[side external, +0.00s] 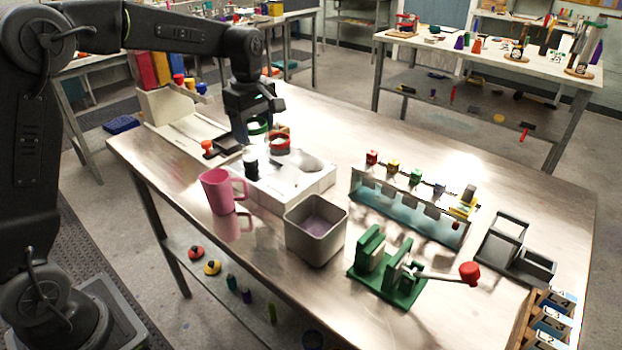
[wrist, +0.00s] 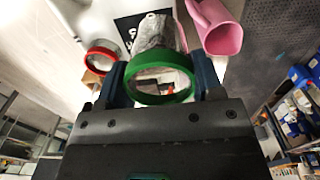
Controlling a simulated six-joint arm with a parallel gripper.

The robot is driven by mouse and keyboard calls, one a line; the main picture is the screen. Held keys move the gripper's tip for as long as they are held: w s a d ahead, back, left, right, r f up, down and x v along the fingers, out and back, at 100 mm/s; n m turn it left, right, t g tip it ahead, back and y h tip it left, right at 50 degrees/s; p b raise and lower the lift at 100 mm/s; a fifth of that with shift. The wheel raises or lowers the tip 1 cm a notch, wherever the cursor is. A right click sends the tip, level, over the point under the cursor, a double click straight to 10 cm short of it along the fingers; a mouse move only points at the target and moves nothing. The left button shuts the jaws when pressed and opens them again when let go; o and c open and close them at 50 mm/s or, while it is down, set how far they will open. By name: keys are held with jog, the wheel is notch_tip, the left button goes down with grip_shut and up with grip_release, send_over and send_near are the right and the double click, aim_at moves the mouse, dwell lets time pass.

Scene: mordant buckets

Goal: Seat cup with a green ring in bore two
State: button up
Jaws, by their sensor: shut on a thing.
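My gripper (side external: 252,122) is shut on the cup with a green ring (side external: 259,128), holding it above the back left part of a white block (side external: 318,187). In the wrist view the green ring (wrist: 161,72) fills the space between the two fingers (wrist: 160,85), with its open mouth toward the camera. A cup with a red ring (side external: 279,142) stands at the back of the block; it also shows in the wrist view (wrist: 101,54). The block has a round hollow at its right. Bore numbers cannot be read.
A pink mug (side external: 217,192) stands close to the block's front left. A square grey bin (side external: 316,232) is in front of it. A green lever fixture (side external: 388,270) and a rack with coloured knobs (side external: 415,205) stand to the right. The back middle of the table is clear.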

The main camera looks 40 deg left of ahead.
jog(key=w+a, duration=0.4)
jog(key=w, duration=0.2)
jog(key=shift+w+d+f, duration=0.95)
jog(key=shift+d+f, duration=0.7)
jog(key=shift+f, duration=0.1)
jog(key=shift+w+d+f, duration=0.95)
jog(key=shift+d+f, duration=0.75)
jog(key=shift+f, duration=0.05)
jog(key=shift+w+d+f, duration=0.95)
jog(key=shift+d+f, duration=0.7)
jog(key=shift+f, duration=0.1)
jog(key=o, duration=1)
jog(key=shift+f, duration=0.15)
jog(key=shift+o, duration=0.2)
notch_tip(320, 180, up, 12)
jog(key=shift+r, duration=0.25)
